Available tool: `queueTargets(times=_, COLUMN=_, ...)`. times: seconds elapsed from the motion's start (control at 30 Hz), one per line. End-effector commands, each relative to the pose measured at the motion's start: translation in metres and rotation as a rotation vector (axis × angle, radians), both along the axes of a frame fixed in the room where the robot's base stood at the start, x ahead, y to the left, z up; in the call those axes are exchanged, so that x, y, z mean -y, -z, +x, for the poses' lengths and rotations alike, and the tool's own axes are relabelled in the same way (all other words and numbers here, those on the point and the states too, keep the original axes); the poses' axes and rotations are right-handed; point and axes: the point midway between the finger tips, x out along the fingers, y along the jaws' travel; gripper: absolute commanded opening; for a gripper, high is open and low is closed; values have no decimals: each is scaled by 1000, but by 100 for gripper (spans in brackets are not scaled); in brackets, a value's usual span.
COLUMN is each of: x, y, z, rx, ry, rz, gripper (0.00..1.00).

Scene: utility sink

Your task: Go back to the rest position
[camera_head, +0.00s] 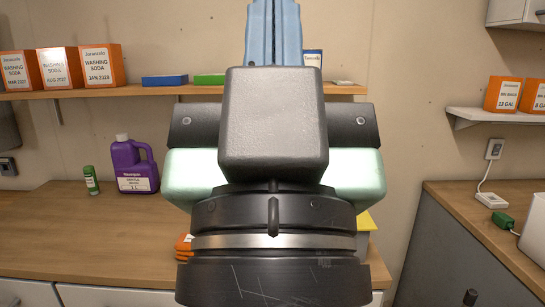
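My gripper (273,35) rises in front of the camera, at the top middle of the head view. Its blue-grey fingers stand close together in the middle of the black gripper body and look shut. The tips reach the top edge of the picture, and no held thing shows between them. The dark block and round wrist of my arm fill the middle of the view. They hide part of the shelf, wall and counter behind.
A wooden counter (70,235) runs along the left, with a purple jug (134,167) and a green bottle (91,181). Orange boxes (60,68) stand on the shelf above. Partly hidden orange and yellow things lie behind my wrist. Another counter (480,215) stands right, past a gap.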

Motion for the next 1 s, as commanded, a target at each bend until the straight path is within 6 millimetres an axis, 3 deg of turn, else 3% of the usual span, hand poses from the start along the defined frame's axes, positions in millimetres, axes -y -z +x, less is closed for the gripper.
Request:
queueTargets(times=0.03, x=0, y=-32, z=0, rx=-1, ry=-2, rz=1, gripper=0)
queueTargets(times=0.1, x=-1, y=-53, z=0, rx=-1, ry=-4, rz=1, gripper=0)
queueTargets(times=0.3, x=-1, y=-114, z=1, rx=-2, ry=-6, rz=1, gripper=0)
queueTargets(times=0.5, x=-1, y=-157, z=1, rx=-2, ry=-7, rz=1, gripper=0)
queueTargets(times=0.67, x=-1, y=-169, z=1, rx=-2, ry=-7, rz=1, gripper=0)
queueTargets(times=1.0, x=-1, y=-170, z=1, rx=-2, ry=-7, rz=1, gripper=0)
